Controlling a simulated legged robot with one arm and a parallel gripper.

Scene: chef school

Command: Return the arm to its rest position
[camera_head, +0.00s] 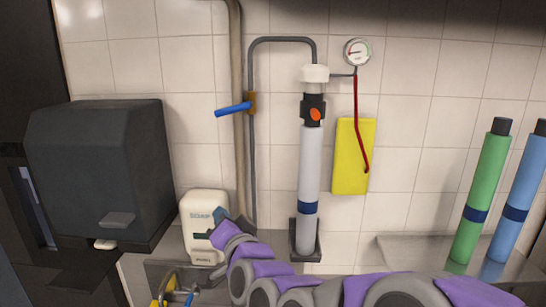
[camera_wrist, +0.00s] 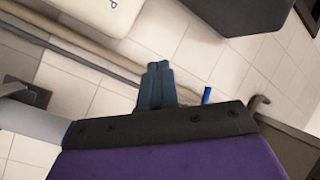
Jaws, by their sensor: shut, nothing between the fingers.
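My purple and grey arm reaches in from the lower right in the head view, low across the picture and towards the left. My gripper (camera_head: 213,225) is at its far end, in front of the white dispenser on the wall side. In the wrist view my gripper (camera_wrist: 157,68) points up the picture with its two dark blue fingers together and nothing between them. I cannot tell whether the gripper touches the dispenser.
A white dispenser (camera_head: 205,209) stands behind my gripper. A dark box-shaped dispenser (camera_head: 98,165) is at left. A grey cylinder (camera_head: 309,175), pipes (camera_head: 236,100) and a yellow board (camera_head: 352,158) line the tiled wall. Green (camera_head: 480,195) and blue (camera_head: 520,200) cylinders stand at right.

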